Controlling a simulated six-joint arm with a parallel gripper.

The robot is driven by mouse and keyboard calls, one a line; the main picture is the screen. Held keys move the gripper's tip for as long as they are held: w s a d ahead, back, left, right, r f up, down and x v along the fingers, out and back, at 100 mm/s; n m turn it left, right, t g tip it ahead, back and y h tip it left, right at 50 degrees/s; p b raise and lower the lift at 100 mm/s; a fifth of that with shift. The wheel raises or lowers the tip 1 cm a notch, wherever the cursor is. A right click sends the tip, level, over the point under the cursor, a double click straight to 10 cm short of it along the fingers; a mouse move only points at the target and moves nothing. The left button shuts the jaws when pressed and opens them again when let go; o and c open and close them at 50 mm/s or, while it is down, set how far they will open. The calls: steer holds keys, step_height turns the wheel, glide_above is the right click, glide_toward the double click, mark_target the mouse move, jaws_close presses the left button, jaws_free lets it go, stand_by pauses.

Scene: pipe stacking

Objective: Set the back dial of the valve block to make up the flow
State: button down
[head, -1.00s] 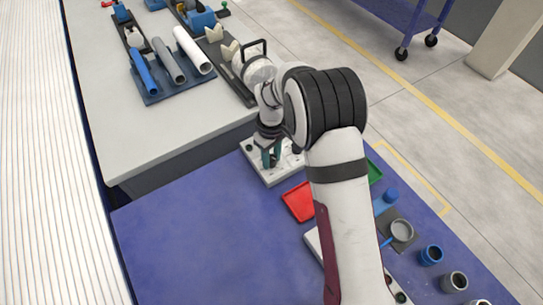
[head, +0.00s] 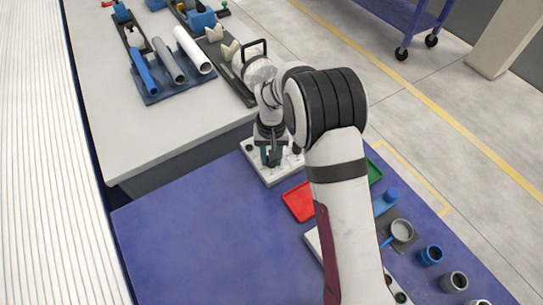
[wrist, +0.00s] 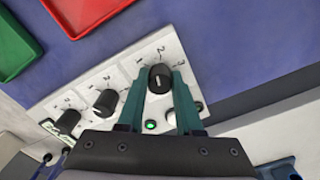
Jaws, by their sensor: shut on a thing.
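The valve block (head: 268,176) is a pale plate on the blue bench, near its border with the grey table. In the wrist view its face (wrist: 128,72) carries a row of black dials with numbers: a left dial (wrist: 66,121), a middle dial (wrist: 104,102) and a right-end dial (wrist: 160,78). My gripper (wrist: 163,74) has its teal fingers shut on the right-end dial, one each side. Its white pointer line points roughly up in that view. A green lamp (wrist: 151,126) glows beside it. My gripper (head: 271,161) points down at the block in the head view, hiding much of it.
A red tray (head: 299,202) and a green tray (head: 375,172) lie right of the block. A grey pan (head: 402,230) and several cups sit further right. A rack (head: 150,98) with pipes stands on the grey table. The blue bench is clear at left.

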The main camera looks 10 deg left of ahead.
steer(key=m, duration=1.3)
steer(key=shift+m, duration=0.3)
steer(key=m, duration=1.3)
steer(key=shift+w, duration=0.1)
steer(key=shift+m, duration=0.3)
steer(key=c, duration=0.6)
jaws_free()
